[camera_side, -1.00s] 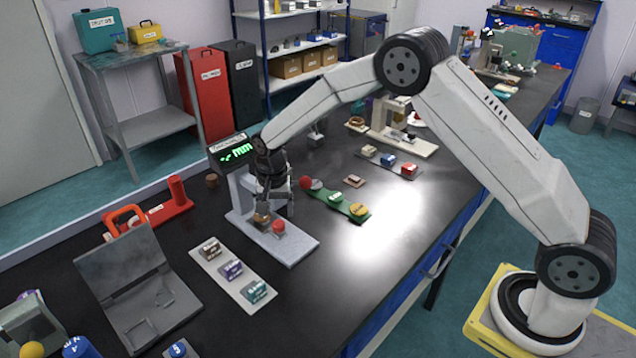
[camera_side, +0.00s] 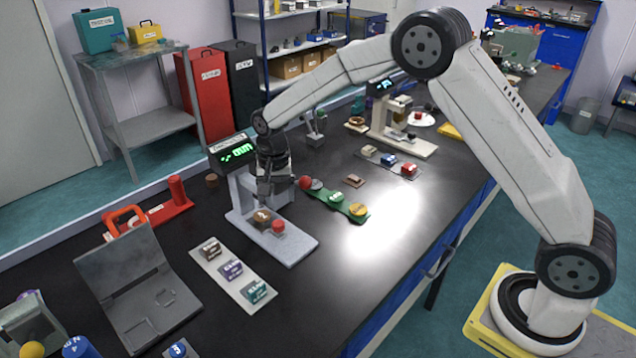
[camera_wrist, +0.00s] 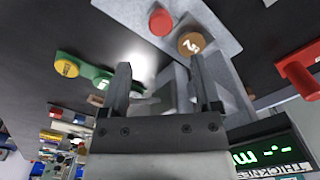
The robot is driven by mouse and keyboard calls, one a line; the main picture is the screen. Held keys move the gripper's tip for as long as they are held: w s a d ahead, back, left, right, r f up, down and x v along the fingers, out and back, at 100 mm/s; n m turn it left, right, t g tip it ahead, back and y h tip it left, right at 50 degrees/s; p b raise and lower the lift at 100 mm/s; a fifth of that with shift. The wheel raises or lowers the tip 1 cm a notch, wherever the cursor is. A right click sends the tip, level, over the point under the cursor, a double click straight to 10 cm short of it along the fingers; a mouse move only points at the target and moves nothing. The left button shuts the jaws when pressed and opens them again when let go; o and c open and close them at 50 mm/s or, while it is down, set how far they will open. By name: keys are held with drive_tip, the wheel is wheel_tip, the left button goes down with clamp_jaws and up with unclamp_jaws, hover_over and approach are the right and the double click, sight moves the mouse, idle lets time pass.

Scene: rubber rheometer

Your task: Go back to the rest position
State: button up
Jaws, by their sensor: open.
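My gripper (camera_side: 274,190) is above the light grey rheometer stand (camera_side: 290,250) in the side view. In the wrist view its two dark fingers (camera_wrist: 163,92) are spread apart with nothing held between them. A brown round piece (camera_side: 261,218) marked with a digit sits on the stand's base below my gripper; it also shows in the wrist view (camera_wrist: 191,43). A red button (camera_side: 278,226) sits beside it on the same base. The stand's green-digit display (camera_side: 233,152) is behind my gripper.
A pale strip with several labelled blocks (camera_side: 232,271) lies in front of the stand. A green strip (camera_side: 337,202) with round pieces lies to its right. A grey folding case (camera_side: 130,275) and a red fixture (camera_side: 172,208) are to the left. A second instrument (camera_side: 405,135) stands farther back.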

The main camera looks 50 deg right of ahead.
drive_tip(key=s+d+r+n+t, duration=0.1)
drive_tip(key=s+n, duration=0.3)
drive_tip(key=s, duration=0.8)
drive_tip(key=s+d+r+n+t, duration=0.1)
drive_tip(key=s+d+r+n, duration=0.1)
drive_tip(key=s, duration=1)
drive_tip(key=d+n, duration=0.1)
drive_tip(key=n, duration=0.1)
drive_tip(key=shift+s+d+n, duration=0.3)
drive_tip(key=shift+d+n, duration=0.1)
